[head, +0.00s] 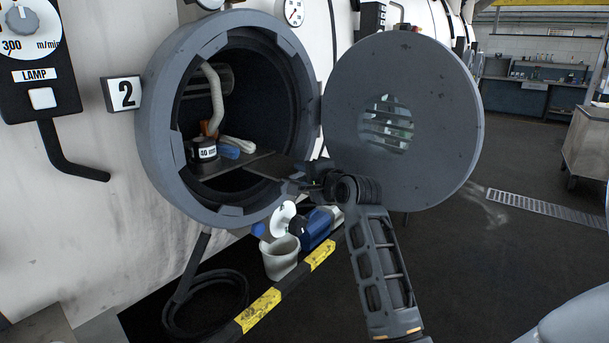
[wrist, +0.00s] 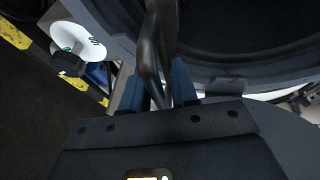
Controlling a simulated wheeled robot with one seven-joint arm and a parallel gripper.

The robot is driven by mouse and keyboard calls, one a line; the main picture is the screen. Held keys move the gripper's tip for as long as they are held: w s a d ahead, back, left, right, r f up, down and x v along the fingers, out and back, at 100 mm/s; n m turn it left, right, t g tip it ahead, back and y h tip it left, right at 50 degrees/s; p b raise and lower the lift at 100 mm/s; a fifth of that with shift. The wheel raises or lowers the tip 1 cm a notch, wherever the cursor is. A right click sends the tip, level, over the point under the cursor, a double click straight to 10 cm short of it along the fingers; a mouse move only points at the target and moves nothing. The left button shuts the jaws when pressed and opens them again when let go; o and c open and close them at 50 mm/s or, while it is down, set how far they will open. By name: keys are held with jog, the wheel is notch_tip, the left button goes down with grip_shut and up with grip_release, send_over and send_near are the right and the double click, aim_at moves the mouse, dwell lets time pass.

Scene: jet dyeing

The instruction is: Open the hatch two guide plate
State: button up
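Hatch two (head: 157,150), a round grey port marked by a "2" sign (head: 123,93), stands open. Its round door (head: 420,110) is swung out to the right. A flat dark plate (head: 245,166), which looks like the guide plate, reaches from inside the port toward its lower right rim. My gripper (head: 302,180) is at that rim, partly hidden behind my wrist in the head view. In the wrist view, my gripper's blue fingers (wrist: 160,88) are on both sides of a bent metal bar (wrist: 152,55) and appear closed on it. Whether the bar joins the plate is unclear.
A black "40 mm" piece (head: 203,150) and a blue-and-white item (head: 230,148) are inside the port. Open floor lies right of the door.

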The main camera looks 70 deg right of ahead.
jog(key=shift+f, duration=0.1)
grip_shut()
jog(key=shift+f, duration=0.1)
jog(key=shift+w+r+p, duration=0.2)
jog(key=shift+r+p, duration=1.05)
jog(key=shift+p, duration=0.3)
jog(key=shift+w+r+p, duration=0.15)
jog(key=shift+r+p, duration=1.1)
jog(key=shift+p, duration=0.3)
jog(key=shift+o, duration=1.2)
grip_release()
